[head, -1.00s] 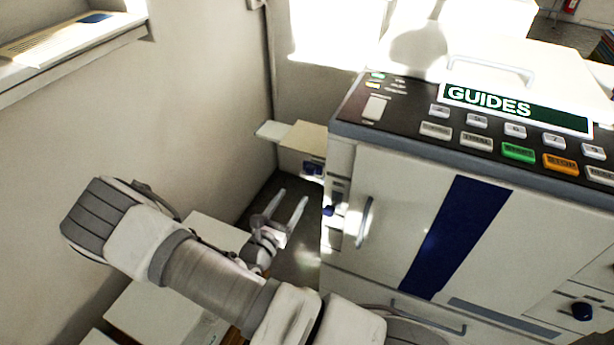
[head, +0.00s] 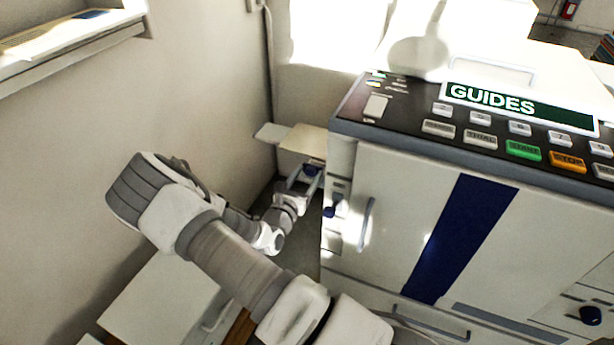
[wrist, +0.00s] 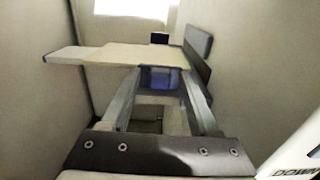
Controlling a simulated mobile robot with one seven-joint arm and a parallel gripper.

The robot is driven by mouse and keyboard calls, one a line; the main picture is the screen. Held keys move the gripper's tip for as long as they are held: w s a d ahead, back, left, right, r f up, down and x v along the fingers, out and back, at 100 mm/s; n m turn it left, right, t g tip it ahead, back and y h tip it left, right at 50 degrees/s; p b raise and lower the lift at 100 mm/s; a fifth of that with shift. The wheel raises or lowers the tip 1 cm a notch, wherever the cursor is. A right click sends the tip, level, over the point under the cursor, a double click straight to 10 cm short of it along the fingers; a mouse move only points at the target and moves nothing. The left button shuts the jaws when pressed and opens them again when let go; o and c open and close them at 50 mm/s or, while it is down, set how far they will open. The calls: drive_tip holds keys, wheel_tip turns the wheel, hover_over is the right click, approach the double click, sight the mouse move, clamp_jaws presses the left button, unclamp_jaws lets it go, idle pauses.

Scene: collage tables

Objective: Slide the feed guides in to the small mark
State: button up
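The feed tray (head: 304,142) juts from the left side of the printing machine (head: 400,200); it also shows in the wrist view (wrist: 130,54). A dark grey upright plate (wrist: 198,42) stands at its right edge and a small dark block (wrist: 160,38) at its far edge; these may be feed guides. A blue block (wrist: 160,79) sits under the tray's near edge. My gripper (head: 304,178) is just below and in front of the tray. Its fingers (wrist: 160,90) are open, one on each side of the blue block; I cannot tell whether they touch it. No size mark is legible.
The machine's panel (head: 480,125) has buttons and a GUIDES sign (head: 518,103). A dark blue knob (head: 329,211) and a handle (head: 366,222) stick out near my gripper. A wall (head: 200,90) is at the left. A pale box-like surface (head: 160,295) lies below my arm.

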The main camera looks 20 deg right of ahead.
clamp_jaws()
idle(1.2)
